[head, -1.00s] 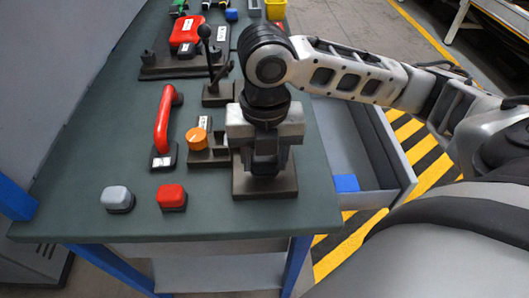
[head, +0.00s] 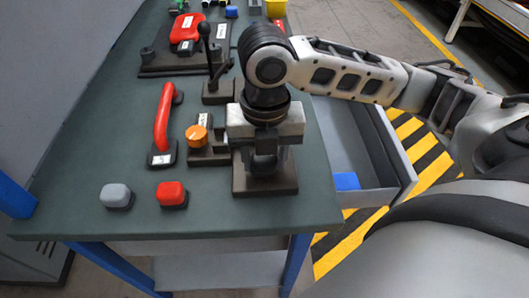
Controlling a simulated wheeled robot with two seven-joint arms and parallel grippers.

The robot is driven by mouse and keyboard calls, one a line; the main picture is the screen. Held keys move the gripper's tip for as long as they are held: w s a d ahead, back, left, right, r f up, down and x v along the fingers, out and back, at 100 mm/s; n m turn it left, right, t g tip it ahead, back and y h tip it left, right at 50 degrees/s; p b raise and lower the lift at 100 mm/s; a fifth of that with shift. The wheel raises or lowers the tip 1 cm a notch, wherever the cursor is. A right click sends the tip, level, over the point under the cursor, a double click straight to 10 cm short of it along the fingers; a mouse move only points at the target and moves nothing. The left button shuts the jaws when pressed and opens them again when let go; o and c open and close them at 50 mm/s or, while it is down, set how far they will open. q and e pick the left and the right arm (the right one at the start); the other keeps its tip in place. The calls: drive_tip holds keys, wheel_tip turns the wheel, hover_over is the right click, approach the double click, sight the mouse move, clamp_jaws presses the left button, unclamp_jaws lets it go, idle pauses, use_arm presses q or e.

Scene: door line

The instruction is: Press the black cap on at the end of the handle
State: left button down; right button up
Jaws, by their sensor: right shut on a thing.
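A red handle (head: 162,118) lies on the left of the green bench top, with a black end piece (head: 178,97) at its far end and a black, labelled piece (head: 162,153) at its near end. I cannot tell which, if either, is the cap. My right gripper (head: 265,160) points down over a dark brown block (head: 265,186) right of the handle. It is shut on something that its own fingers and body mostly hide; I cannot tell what. My left gripper is not in view.
A grey button (head: 116,196) and a red button (head: 172,194) sit at the near edge. An open drawer (head: 352,140) juts out on the right.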

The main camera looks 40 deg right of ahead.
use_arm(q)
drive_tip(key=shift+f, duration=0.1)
use_arm(e)
drive_tip(key=shift+f, duration=0.3)
drive_tip(key=o, duration=1)
drive_tip(key=shift+o, duration=0.2)
use_arm(q)
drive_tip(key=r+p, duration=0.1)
drive_tip(key=p, duration=0.3)
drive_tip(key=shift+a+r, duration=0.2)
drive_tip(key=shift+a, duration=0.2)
use_arm(e)
wheel_tip(320, 180, up, 16)
